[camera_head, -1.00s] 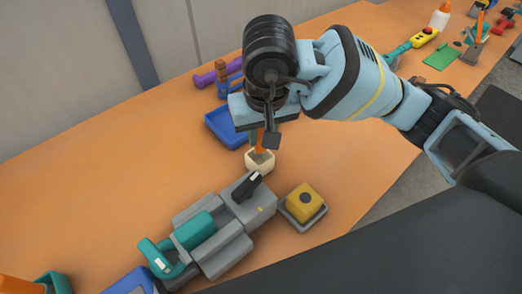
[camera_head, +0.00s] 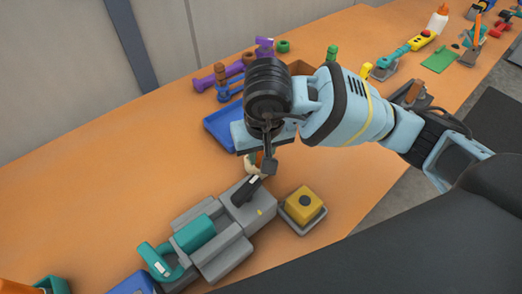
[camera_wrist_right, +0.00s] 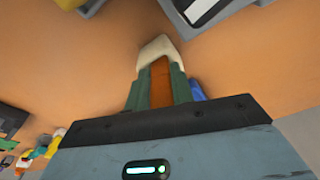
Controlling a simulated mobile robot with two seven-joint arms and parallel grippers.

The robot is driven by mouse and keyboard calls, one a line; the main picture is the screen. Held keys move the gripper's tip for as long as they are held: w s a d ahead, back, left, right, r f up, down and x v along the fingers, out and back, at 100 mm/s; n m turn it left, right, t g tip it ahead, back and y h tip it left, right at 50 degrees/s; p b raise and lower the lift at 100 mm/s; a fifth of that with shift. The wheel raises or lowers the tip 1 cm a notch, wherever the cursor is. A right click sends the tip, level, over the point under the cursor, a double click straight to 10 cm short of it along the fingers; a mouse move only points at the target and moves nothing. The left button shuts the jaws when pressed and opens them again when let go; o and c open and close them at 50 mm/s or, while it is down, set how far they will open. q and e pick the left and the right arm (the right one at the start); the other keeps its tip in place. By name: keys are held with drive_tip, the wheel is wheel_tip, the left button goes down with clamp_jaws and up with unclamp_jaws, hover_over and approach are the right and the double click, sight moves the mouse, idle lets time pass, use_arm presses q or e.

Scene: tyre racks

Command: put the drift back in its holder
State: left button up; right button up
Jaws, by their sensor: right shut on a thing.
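My right gripper (camera_head: 262,158) points down over the bench behind the grey fixture, its fingertips mostly hidden by the wrist in the head view. In the right wrist view its green fingers (camera_wrist_right: 155,85) are shut on an orange bar, seemingly the drift (camera_wrist_right: 160,84). A cream, tapered piece (camera_wrist_right: 157,48) shows just beyond the fingertips, and partly in the head view (camera_head: 256,165). I cannot tell whether it belongs to the drift or is separate. I cannot clearly identify the holder. My left gripper is not in view.
The grey fixture (camera_head: 228,257) with a teal handle and a yellow block on a grey base (camera_head: 303,203) stand in front. A blue tray (camera_head: 216,128) and purple dumbbell-like piece (camera_head: 208,82) lie behind. Several small items line the back right. The bench's left middle is clear.

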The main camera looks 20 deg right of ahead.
drive_tip(key=shift+f, duration=0.2)
drive_tip(key=o, duration=1)
drive_tip(key=shift+s+r, duration=0.2)
drive_tip(key=shift+r, duration=1.1)
drive_tip(key=shift+s+r, duration=0.2)
drive_tip(key=shift+r, duration=1.15)
drive_tip(key=shift+s+r, duration=0.2)
drive_tip(key=shift+r, duration=1.1)
